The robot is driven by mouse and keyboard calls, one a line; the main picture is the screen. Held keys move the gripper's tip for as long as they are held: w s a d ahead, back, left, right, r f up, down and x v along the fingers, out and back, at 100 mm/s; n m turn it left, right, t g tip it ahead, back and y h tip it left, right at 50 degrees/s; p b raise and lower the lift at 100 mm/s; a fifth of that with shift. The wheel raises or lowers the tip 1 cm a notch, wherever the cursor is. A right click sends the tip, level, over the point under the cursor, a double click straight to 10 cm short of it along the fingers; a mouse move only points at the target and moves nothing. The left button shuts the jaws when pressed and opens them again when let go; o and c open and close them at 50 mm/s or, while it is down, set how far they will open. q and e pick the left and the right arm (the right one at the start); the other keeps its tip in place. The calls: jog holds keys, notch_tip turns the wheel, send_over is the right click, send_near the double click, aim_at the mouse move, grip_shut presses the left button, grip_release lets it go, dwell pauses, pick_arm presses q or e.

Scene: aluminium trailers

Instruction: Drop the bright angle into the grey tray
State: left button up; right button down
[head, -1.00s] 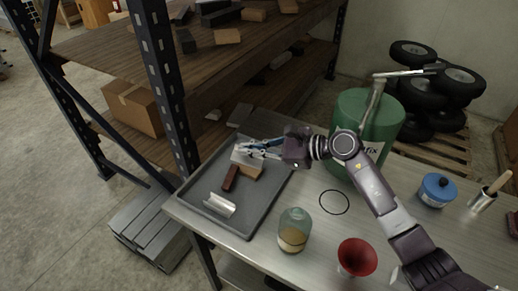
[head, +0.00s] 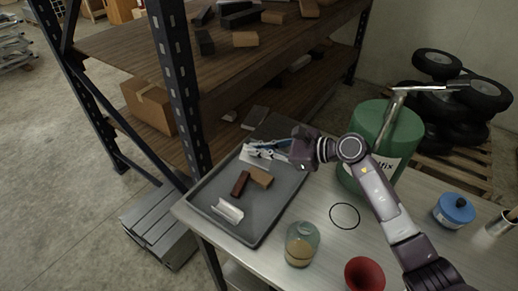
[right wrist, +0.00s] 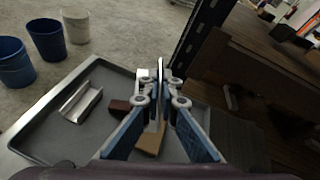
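The grey tray (head: 262,222) lies at the left end of the metal table; it also shows in the right wrist view (right wrist: 45,140). My right gripper (head: 250,152) is over the tray's back part, its fingers closed on a bright angle (head: 252,158). In the right wrist view, a thin bright edge of this angle (right wrist: 160,72) stands between the fingertips (right wrist: 160,90). Whether the angle touches the tray I cannot tell. Another bright metal angle (head: 228,210) lies in the tray near its front. My left gripper is not in view.
A dark red block (head: 241,183) and a tan block (head: 261,177) lie in the tray. A dark shelf post (head: 183,90) stands close behind it. A glass jar (head: 301,244), a red funnel (head: 365,274) and a green drum (head: 375,140) stand to the right.

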notch_tip(320, 180, down, 6)
jog(key=b, duration=0.3)
jog(key=shift+r, duration=0.1)
jog(key=c, duration=2.1)
grip_release()
jog(key=v, duration=1.2)
